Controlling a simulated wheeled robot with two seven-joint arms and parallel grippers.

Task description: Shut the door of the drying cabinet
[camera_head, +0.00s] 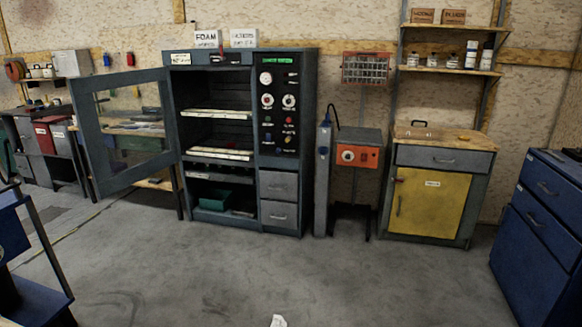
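The drying cabinet (310,130) is a tall dark grey-blue unit standing against the back wall, left of the middle. Its door (88,141) is a framed window panel, hinged on the cabinet's left side and swung wide open to the left. The open inside shows shelves (217,113) with light front edges and a green bin (214,201) at the bottom. A panel of knobs and dials is on the cabinet's right part, above two drawers (278,185). Neither of my grippers shows in the head view.
An orange control box (358,156) on a stand and a cabinet with a yellow door (429,203) stand to the right. Blue drawers (546,215) are at the right edge. A bench with red items (42,137) is behind the door, at left. The grey floor in front is mostly clear.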

